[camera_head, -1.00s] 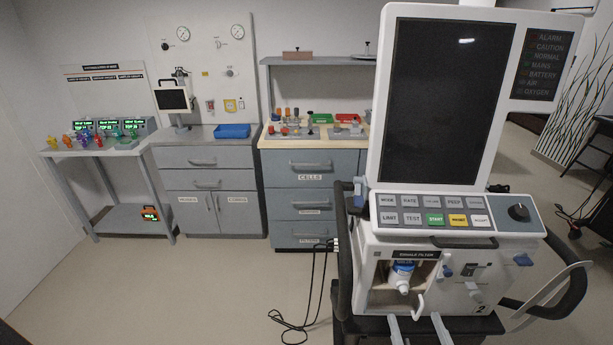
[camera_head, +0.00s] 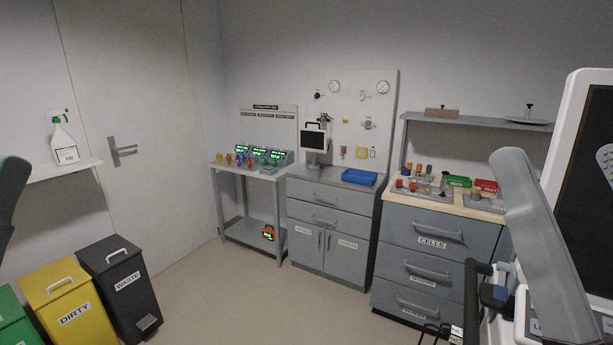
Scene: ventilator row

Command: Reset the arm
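Neither of my grippers shows in the head view. A long grey-blue link of my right arm (camera_head: 540,250) rises at the right, in front of the ventilator, and its gripper end is out of view. A dark grey piece at the left edge (camera_head: 10,195) looks like part of my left arm; most of it is cut off. The ventilator (camera_head: 567,125) stands at the right edge, with only part of its white frame and dark screen showing. Its lower part is largely hidden or outside the frame.
Waste (camera_head: 125,285), dirty (camera_head: 70,305) and green (camera_head: 12,325) bins stand at lower left. A spray bottle (camera_head: 62,140) sits on a wall shelf. Behind are a side table (camera_head: 245,172), a grey cabinet (camera_head: 330,210) and the cells drawers (camera_head: 430,235). The middle floor is clear.

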